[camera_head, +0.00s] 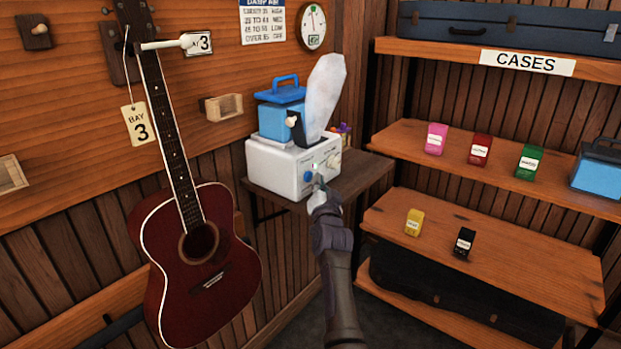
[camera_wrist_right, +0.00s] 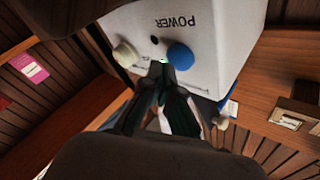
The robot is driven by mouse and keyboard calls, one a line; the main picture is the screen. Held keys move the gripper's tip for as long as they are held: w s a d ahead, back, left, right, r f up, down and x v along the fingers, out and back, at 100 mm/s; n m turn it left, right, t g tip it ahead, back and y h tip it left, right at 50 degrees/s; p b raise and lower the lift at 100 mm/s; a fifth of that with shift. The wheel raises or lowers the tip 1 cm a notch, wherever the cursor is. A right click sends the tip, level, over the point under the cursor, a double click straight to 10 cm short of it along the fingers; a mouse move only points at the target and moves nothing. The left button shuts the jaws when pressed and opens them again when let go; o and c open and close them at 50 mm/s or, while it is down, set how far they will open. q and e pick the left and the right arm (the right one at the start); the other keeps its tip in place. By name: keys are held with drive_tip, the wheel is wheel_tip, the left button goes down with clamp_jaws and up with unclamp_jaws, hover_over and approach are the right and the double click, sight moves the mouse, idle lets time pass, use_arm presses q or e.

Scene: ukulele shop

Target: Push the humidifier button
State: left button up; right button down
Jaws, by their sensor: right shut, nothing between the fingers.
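The humidifier (camera_head: 281,168) is a white box with a blue tank (camera_head: 274,122) on top and a pale plume of mist (camera_head: 322,95) above it. It stands on a small wall shelf. Its front face carries a blue button (camera_head: 308,176) and a cream knob (camera_head: 333,160). In the right wrist view the blue button (camera_wrist_right: 179,56) sits by the word POWER, with the cream knob (camera_wrist_right: 125,54) at the left. My right gripper (camera_head: 319,187) is shut and empty, its tips close to the front face between button and knob. I cannot tell whether they touch. My left gripper is not in view.
A dark red guitar (camera_head: 203,250) hangs on the wall at the left. Shelves at the right hold several small boxes, a blue container (camera_head: 598,168) and a case (camera_head: 510,24). The small wall shelf (camera_head: 362,172) has bare room right of the humidifier.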

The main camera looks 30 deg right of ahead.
drive_tip(key=shift+w+a, duration=0.25)
drive_tip(key=shift+w, duration=0.25)
idle(0.4)
drive_tip(key=shift+s+d, duration=0.1)
drive_tip(key=shift+s, duration=0.1)
drive_tip(key=shift+s+d+p, duration=0.25)
drive_tip(key=shift+s+p, duration=0.3)
drive_tip(key=shift+s, duration=0.15)
drive_tip(key=shift+s+d+p, duration=0.25)
drive_tip(key=shift+s+p, duration=0.2)
drive_tip(key=shift+s, duration=0.05)
drive_tip(key=s, duration=0.1)
drive_tip(key=s+d+p, duration=0.1)
drive_tip(key=s, duration=0.1)
drive_tip(key=s+p, duration=0.1)
drive_tip(key=shift+s+d, duration=0.3)
drive_tip(key=shift+d, duration=0.1)
